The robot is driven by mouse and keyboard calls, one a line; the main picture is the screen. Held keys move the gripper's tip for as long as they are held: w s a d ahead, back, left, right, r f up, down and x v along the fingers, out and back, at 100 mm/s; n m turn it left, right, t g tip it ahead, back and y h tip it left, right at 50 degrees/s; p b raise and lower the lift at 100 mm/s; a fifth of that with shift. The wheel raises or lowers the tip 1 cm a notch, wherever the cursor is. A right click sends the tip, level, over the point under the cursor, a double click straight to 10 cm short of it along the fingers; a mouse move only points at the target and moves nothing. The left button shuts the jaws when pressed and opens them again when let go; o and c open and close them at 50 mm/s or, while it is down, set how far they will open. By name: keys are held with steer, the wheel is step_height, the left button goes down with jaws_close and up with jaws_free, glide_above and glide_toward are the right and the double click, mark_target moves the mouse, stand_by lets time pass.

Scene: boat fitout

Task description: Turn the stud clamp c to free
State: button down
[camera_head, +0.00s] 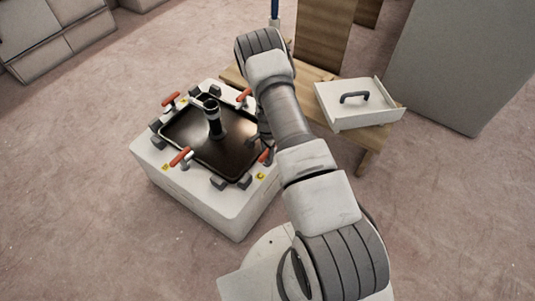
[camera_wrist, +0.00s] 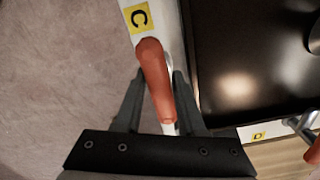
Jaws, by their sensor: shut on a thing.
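Stud clamp c has a red handle (camera_wrist: 154,75) beside a yellow label marked C (camera_wrist: 138,17) in the wrist view. My gripper (camera_wrist: 159,80) is shut around this handle, with one dark finger on each side. In the head view, a red handle (camera_head: 265,155) at the right front corner of the white box (camera_head: 200,196) is beside my gripper, partly hidden by my arm. The clamp's base is mostly hidden in the wrist view.
A dark glossy panel (camera_head: 180,132) with an upright black cylinder (camera_head: 212,115) lies on the box. Other red-handled clamps (camera_head: 181,156) stand around it. Clamp d's label (camera_wrist: 258,135) shows at lower right. A white tray with a dark handle (camera_head: 355,97) sits on a wooden bench.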

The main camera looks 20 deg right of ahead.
steer(key=shift+a+m, duration=0.1)
steer(key=shift+m, duration=0.3)
steer(key=c, duration=0.6)
jaws_free()
step_height(320, 180, up, 18)
steer(key=p, duration=0.5)
steer(key=shift+f+p, duration=0.25)
steer(key=shift+p, duration=0.15)
